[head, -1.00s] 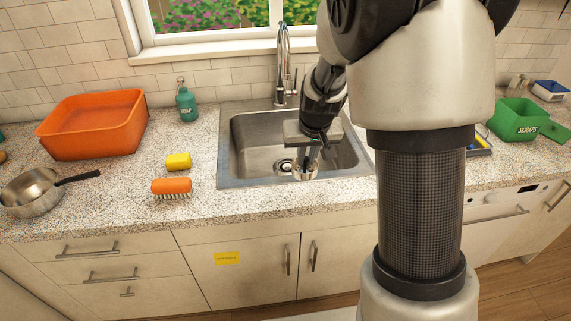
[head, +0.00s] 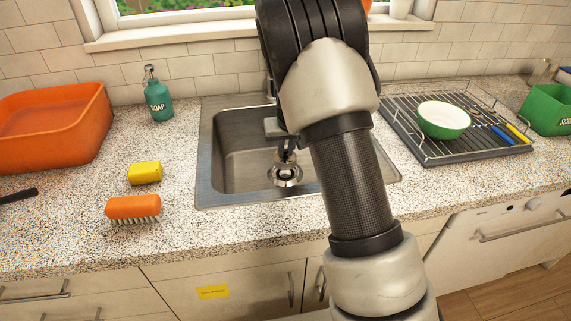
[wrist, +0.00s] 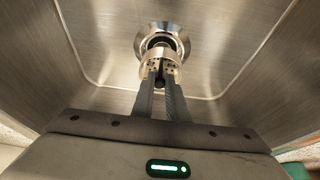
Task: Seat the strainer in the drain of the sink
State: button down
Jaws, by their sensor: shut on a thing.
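My gripper (head: 285,154) is inside the sink basin (head: 232,158), with its fingers pointing down. Its two fingers (wrist: 161,92) are shut on the strainer (wrist: 152,66), a small metal basket with holes, which shows at the fingertips in the wrist view. The drain (wrist: 163,29) is a round metal ring in the basin floor, just beyond the strainer and partly covered by it. In the head view the drain (head: 287,181) lies right below the strainer. I cannot tell whether the strainer touches the drain. My arm hides the right part of the sink.
An orange brush (head: 133,207), a yellow sponge (head: 145,173), a soap bottle (head: 158,97) and an orange tub (head: 50,128) stand left of the sink. A dish rack (head: 470,150) with a green bowl (head: 444,119) is on the right. The basin walls surround my gripper.

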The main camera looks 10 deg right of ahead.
aim_at(286, 161)
jog(key=shift+f+b, duration=0.35)
jog(key=shift+f, duration=1.9)
jog(key=shift+f, duration=0.1)
jog(key=shift+f, duration=0.2)
jog(key=c, duration=1.7)
grip_release()
jog(key=shift+r, duration=0.1)
jog(key=shift+c, duration=0.2)
jog(key=shift+r, duration=0.1)
